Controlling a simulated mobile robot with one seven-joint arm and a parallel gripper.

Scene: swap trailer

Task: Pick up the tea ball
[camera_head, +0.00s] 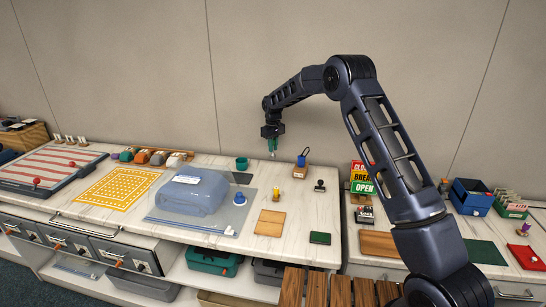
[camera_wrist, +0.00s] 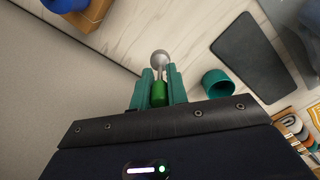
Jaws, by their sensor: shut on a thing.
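My gripper (camera_wrist: 160,84) is shut on the green handle of the tea ball (camera_wrist: 160,60). The tea ball's round silver head sticks out past the green fingertips in the wrist view. In the head view my gripper (camera_head: 272,142) is raised above the back of the white marbled counter, and the silver ball (camera_head: 272,152) hangs small below it. A green cup (camera_wrist: 217,84) stands on the counter to the right of my gripper in the wrist view; it also shows in the head view (camera_head: 242,163), left of and below the gripper.
A wooden holder with a blue item (camera_head: 301,168), a yellow figure (camera_head: 276,194) and a stamp (camera_head: 319,186) stand to the right. The wall is close behind my gripper.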

